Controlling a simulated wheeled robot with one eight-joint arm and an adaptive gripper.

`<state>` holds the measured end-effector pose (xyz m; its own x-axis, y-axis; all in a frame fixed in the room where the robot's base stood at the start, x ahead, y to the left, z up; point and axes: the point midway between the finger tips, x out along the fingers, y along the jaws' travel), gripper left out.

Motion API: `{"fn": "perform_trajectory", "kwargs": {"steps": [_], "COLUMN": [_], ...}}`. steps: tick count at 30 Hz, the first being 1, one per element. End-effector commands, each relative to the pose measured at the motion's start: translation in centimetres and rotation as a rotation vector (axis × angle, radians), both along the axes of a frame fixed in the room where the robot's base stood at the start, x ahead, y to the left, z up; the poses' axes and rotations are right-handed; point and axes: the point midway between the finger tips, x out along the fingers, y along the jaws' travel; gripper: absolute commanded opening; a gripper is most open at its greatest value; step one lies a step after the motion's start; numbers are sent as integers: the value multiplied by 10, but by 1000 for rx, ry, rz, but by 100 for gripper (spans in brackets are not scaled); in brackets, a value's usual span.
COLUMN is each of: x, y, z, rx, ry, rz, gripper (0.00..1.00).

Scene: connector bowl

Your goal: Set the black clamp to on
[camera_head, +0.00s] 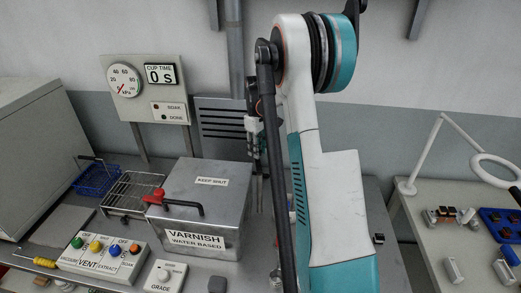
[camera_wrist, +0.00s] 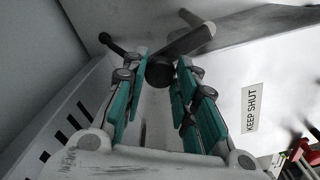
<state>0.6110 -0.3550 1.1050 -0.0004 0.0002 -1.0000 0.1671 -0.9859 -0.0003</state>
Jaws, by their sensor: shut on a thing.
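The black clamp (camera_wrist: 160,72) is in the wrist view, seen as a dark round end with a grey bar beside it. My gripper (camera_wrist: 160,76) is shut on that dark end, its teal-sided fingers on either side. In the head view my gripper (camera_head: 255,150) points down at the back right of the varnish box (camera_head: 195,248); I cannot make out the clamp there. The box lid is closed and labelled KEEP SHUT, and the label also shows in the wrist view. I cannot tell the clamp's on or off position.
A vent button panel (camera_head: 100,262) and grade knob box (camera_head: 165,276) stand in front. A wire rack (camera_head: 130,192) and blue basket (camera_head: 96,180) are left. A gauge board stands behind.

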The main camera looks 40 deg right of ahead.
Motion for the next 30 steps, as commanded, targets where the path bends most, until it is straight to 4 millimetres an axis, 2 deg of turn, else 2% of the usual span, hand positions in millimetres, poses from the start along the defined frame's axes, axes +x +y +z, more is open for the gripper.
{"fn": "perform_trajectory", "kwargs": {"steps": [15, 30], "x": [13, 9], "y": [32, 65], "z": [-1, 0], "rx": [0, -1], "ry": [0, 0], "rz": [491, 961], "gripper": [0, 0]}}
